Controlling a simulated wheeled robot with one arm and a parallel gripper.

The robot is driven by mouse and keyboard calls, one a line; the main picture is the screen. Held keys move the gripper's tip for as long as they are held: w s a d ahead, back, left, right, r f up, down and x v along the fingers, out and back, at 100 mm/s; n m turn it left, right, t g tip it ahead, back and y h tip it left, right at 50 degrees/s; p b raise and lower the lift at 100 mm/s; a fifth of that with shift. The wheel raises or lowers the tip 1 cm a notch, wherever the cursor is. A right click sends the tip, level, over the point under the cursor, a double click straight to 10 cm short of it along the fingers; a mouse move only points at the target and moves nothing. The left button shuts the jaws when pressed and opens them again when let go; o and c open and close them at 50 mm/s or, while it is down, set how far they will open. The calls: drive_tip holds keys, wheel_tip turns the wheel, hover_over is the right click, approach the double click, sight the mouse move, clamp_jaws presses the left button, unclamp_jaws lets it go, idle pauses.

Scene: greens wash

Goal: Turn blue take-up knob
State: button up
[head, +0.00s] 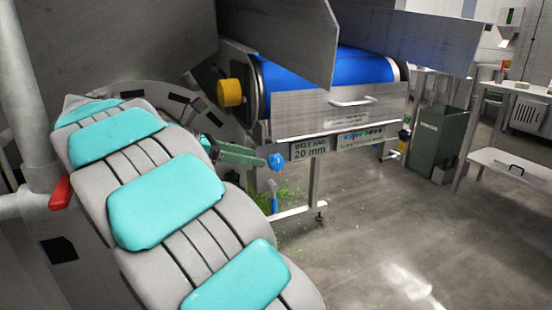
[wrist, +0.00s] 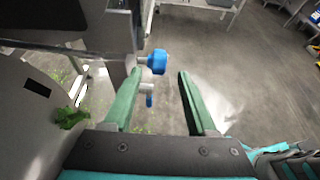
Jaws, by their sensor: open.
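The blue take-up knob (head: 276,161) sticks out below the left end of the conveyor frame in the head view. In the wrist view the blue knob (wrist: 157,61) lies ahead of my fingers, nearer the left finger's tip. My gripper (wrist: 159,72) is open, with two green fingers apart and nothing between their tips that I can see being held. In the head view my gripper (head: 262,158) reaches to the knob from the left, and the far finger is hidden. Whether a finger touches the knob I cannot tell.
A blue-handled part (head: 274,203) hangs below the knob. The blue conveyor belt (head: 320,70) and a steel drawer-like panel (head: 340,108) stand above it. Green scraps lie on the floor. A dark green bin (head: 440,140) stands right.

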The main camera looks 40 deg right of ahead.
sight(270, 160)
drive_tip(key=shift+x, duration=3.8)
clamp_jaws()
